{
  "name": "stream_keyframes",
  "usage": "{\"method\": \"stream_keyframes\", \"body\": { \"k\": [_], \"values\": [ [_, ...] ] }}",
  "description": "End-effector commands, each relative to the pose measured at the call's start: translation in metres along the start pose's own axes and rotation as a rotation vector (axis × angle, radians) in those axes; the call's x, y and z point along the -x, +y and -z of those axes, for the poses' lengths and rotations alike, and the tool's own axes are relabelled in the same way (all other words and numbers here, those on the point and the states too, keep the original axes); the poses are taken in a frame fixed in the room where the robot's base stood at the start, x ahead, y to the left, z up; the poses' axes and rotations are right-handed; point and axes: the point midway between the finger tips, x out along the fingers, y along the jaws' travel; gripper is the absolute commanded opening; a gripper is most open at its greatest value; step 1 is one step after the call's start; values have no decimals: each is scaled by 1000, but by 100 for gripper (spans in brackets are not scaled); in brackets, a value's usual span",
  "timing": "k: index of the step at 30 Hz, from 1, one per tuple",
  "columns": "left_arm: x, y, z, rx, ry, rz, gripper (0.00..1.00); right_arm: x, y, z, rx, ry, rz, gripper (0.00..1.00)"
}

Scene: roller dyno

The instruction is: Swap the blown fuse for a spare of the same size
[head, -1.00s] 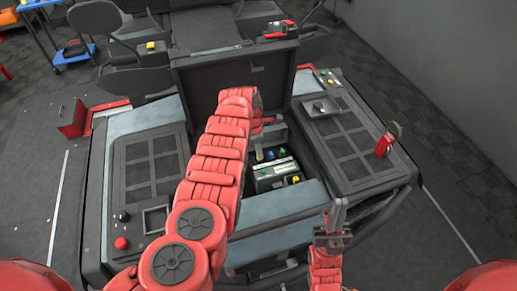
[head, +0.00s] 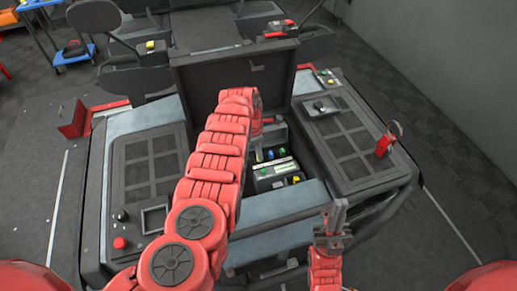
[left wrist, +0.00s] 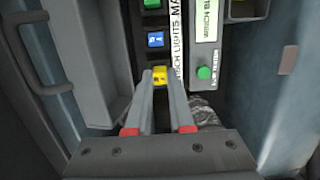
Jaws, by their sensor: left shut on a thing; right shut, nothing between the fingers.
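My left gripper (left wrist: 160,82) is shut on a yellow fuse (left wrist: 159,74) in the left wrist view. I cannot tell whether the fuse is seated in a slot or lifted a little. A blue fuse (left wrist: 155,39) and a green fuse (left wrist: 152,4) sit in the same row beside a white label strip. In the head view my left arm reaches into the open fuse compartment, and most of that gripper is hidden behind the arm. My right gripper (head: 337,215) is shut and empty, in front of the compartment at the right.
A raised black lid (head: 240,85) stands behind the compartment. A green button (left wrist: 204,72) and a label panel (left wrist: 207,25) lie close to the left gripper. Another yellow piece (head: 295,179) shows in the compartment. Its walls leave little room. A red padlock-like piece (head: 385,145) stands on the right deck.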

Motion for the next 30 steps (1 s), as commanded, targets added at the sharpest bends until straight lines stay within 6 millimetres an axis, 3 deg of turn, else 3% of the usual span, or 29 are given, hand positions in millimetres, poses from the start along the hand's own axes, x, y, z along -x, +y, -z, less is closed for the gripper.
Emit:
{"method": "stream_keyframes", "body": {
  "k": [30],
  "values": [
    [-5,1,0,-1,-1,-2,0,10,0,-2,0,0,0,0]
  ]
}}
